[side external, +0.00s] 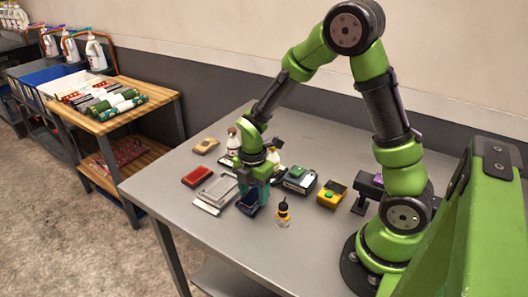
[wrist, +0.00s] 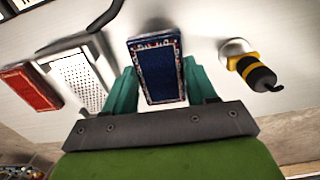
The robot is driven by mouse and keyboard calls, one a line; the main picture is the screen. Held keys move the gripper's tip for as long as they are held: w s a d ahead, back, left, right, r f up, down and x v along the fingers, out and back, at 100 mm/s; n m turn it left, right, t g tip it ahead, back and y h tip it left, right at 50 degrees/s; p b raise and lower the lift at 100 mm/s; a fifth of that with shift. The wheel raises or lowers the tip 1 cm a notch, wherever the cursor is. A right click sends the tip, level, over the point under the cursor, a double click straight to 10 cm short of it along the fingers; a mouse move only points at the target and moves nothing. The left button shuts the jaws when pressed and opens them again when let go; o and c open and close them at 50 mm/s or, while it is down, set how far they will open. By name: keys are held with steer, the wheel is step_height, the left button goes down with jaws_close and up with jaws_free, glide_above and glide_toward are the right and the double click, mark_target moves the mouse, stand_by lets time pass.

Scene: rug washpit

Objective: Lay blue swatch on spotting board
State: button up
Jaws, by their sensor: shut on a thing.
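The blue swatch (wrist: 157,68), dark blue with a patterned red-and-white border, sits between the two green fingers of my gripper (wrist: 158,88) in the wrist view. In the side view my gripper (side external: 252,184) points down, shut on the blue swatch (side external: 249,203). I cannot tell whether the swatch touches the table. What looks like the spotting board, a pale perforated plate (wrist: 80,76), lies left of the swatch in the wrist view. In the side view this grey board (side external: 214,191) lies flat just left of my gripper, with no swatch on it.
A red pad (side external: 196,176) lies beside the board, and a tan block (side external: 206,146) behind it. A small black-and-yellow-topped bottle (side external: 283,213) stands close right of my gripper. A yellow-green box (side external: 331,194) is farther right. White bottles stand behind. The table front is clear.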

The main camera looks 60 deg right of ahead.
step_height(320, 180, up, 7)
steer(key=shift+f, duration=0.2)
steer(key=shift+w+r, duration=0.1)
glide_toward(223, 186)
steer(key=shift+f, duration=2.75)
steer(key=shift+f, duration=0.45)
steer(key=o, duration=1.4)
steer(key=shift+r, duration=0.1)
